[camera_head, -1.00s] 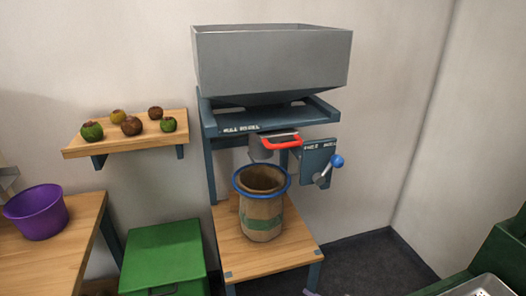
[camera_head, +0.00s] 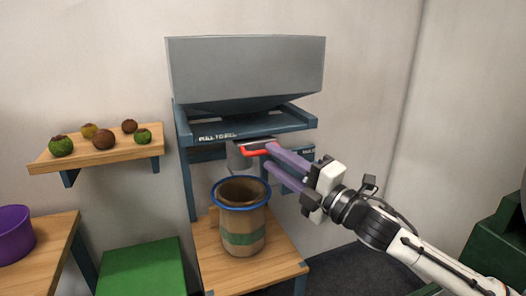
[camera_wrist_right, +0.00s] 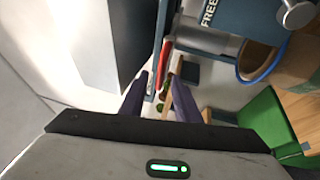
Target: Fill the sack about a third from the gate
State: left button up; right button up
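The brown sack (camera_head: 243,240) with a green band stands upright on the wooden stand, its mouth open under a blue ring (camera_head: 240,207). The chute gate with its red handle (camera_head: 257,153) is above the sack, under the grey hopper (camera_head: 245,75). My right gripper (camera_head: 268,157) is open, its purple fingers pointing at the red handle. In the right wrist view the fingers (camera_wrist_right: 158,88) are apart, and the red handle (camera_wrist_right: 166,55) lies just beyond them, near the gap. I cannot tell what is in the sack. My left gripper is not in view.
A shelf (camera_head: 100,155) with several round fruits, a green box (camera_head: 145,270) and a purple bucket (camera_head: 14,234) are at the left. Green equipment (camera_head: 497,240) stands at the right.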

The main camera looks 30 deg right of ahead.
aim_at(265, 152)
jog(key=shift+p+x, duration=0.3)
jog(key=shift+x, duration=1.95)
jog(key=c, duration=0.5)
jog(key=shift+r, duration=0.1)
grip_shut()
